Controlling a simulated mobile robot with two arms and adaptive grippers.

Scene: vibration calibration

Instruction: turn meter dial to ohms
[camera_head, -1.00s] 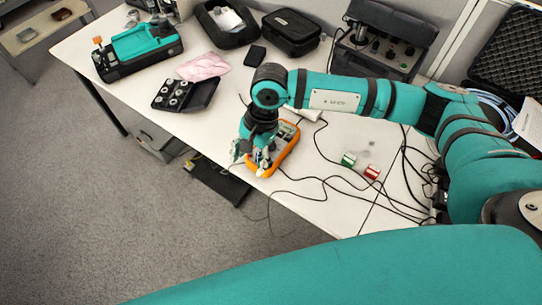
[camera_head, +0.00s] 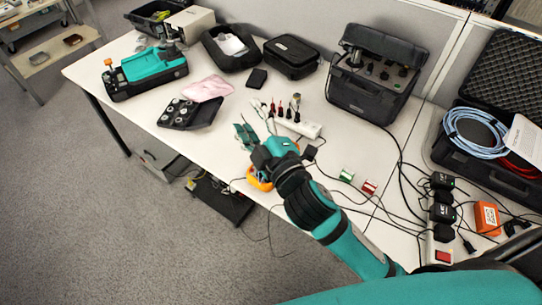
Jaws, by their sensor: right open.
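The orange-framed meter (camera_head: 257,182) lies near the front edge of the white table. Only a bit of its orange casing shows, because my right wrist covers most of it. Its dial is hidden. My right gripper (camera_head: 254,127) is open, with its fingers pointing to the back of the table, past the meter. Nothing shows between the fingers. I cannot tell how high it is above the table. My left gripper is out of view.
A white power strip (camera_head: 298,125) and several screwdrivers (camera_head: 279,109) lie just behind the gripper. A tray of round parts (camera_head: 187,113) is to the left. Green (camera_head: 346,176) and red (camera_head: 369,187) blocks and loose cables lie to the right.

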